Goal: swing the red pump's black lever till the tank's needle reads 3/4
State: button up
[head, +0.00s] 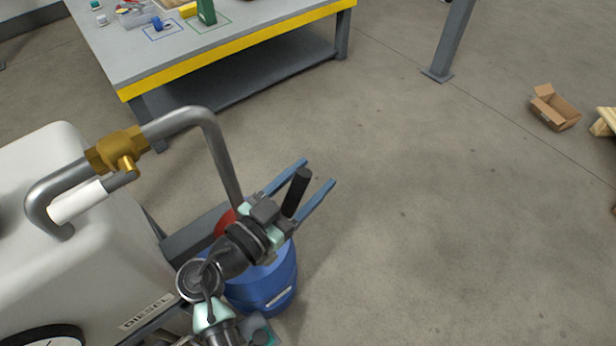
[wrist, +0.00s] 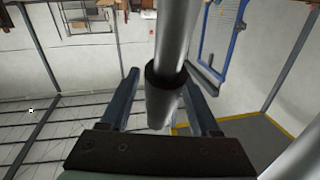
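The white tank (head: 90,260) marked DIESEL stands at left in the head view. Its gauge (head: 45,338) is cut off by the bottom edge, so I cannot read the needle. A bit of the red pump (head: 226,219) shows behind my arm, above a blue drum (head: 262,292). The pump's black lever grip (head: 297,188) stands up between the two blue fingers of my gripper (head: 319,172). In the wrist view, the lever's grip (wrist: 165,103) and grey rod pass between the fingers (wrist: 166,88). The fingers are spread, with a gap visible beside the grip.
A grey pipe (head: 215,150) with a brass valve (head: 118,150) arches from the tank down beside my gripper. A workbench (head: 240,42) with a yellow edge stands behind. A cardboard box (head: 553,110) lies at far right.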

grip_shut()
dwell(1.3)
